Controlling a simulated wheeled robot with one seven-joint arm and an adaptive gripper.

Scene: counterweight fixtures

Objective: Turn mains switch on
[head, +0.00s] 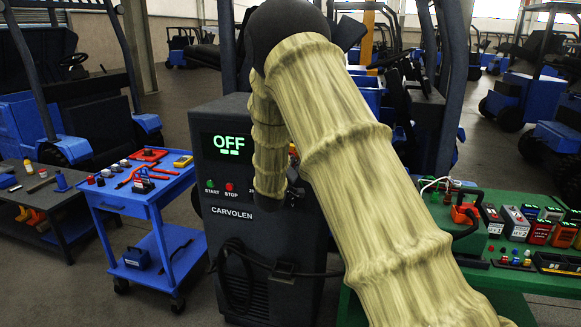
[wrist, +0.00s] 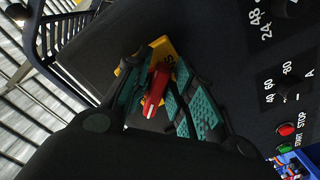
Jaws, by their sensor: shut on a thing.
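The mains switch has a red handle (wrist: 155,92) on a yellow plate (wrist: 164,50) on the dark face of the charger cabinet (wrist: 250,75). My gripper (wrist: 158,76), with teal pads, is around the red handle and shut on it. The handle looks tilted in the wrist view. Part of the plate is hidden by the fingers and handle. In the head view the cabinet (head: 225,255), marked CARVOLEN, has a green display (head: 229,145) reading OFF. My sleeved arm covers its right side there, hiding my gripper and the red handle.
A blue tool cart (head: 145,195) stands left of the cabinet, a green bench (head: 490,275) right. A black cable (head: 270,265) hangs across the cabinet front.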

